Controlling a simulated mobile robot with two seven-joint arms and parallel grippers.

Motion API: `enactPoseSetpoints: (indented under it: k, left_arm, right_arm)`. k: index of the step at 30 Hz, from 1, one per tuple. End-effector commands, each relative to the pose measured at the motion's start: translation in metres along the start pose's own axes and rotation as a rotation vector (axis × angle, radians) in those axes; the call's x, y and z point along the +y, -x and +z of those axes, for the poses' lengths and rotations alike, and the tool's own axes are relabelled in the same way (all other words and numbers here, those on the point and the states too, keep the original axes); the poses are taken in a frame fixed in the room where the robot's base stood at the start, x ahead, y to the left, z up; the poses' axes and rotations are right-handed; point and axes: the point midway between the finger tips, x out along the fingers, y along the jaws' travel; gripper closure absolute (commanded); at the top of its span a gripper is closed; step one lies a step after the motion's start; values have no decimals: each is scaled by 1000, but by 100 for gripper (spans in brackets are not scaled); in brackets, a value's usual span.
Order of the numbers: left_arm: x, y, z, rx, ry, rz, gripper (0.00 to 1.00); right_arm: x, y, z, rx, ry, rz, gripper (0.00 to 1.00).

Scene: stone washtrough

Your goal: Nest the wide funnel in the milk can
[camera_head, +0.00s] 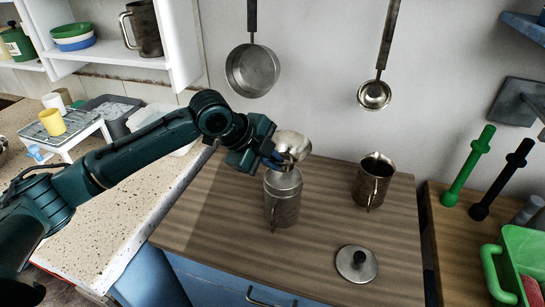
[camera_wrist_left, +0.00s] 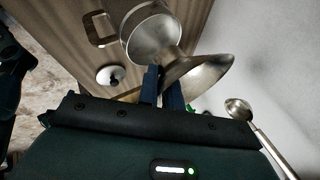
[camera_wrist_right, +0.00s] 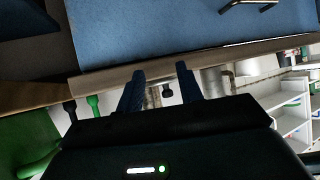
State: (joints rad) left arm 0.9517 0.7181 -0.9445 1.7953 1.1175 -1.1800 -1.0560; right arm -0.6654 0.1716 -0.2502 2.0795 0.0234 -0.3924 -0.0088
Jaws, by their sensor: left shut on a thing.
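My left gripper (camera_head: 272,159) is shut on the metal wide funnel (camera_head: 293,146), holding it at its edge. The funnel is tilted, above the mouth of the milk can (camera_head: 284,200). The metal can stands upright on the brown counter with its handle toward the front. In the left wrist view, the funnel (camera_wrist_left: 208,72) is at the fingertips and the can's open mouth (camera_wrist_left: 152,36) is beside it. I cannot tell whether funnel and can touch. My right gripper (camera_wrist_right: 161,84) is open and empty by the counter's edge, outside the head view.
A metal jug (camera_head: 373,182) stands right of the can. A round knobbed lid (camera_head: 356,264) lies in front of it. A pan (camera_head: 252,71) and a ladle (camera_head: 374,95) hang on the wall behind. A green crate (camera_head: 513,240) is at the right.

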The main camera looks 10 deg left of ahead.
Motion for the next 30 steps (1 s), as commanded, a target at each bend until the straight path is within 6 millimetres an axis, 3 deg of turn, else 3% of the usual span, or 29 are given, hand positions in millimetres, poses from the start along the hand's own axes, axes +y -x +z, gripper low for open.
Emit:
enactPoseSetpoints:
  k: [30]
  left_arm:
    - [9,-12,4,0,-1,1,100]
  right_arm:
    - [-1,0,2,-1,-2,-1,64]
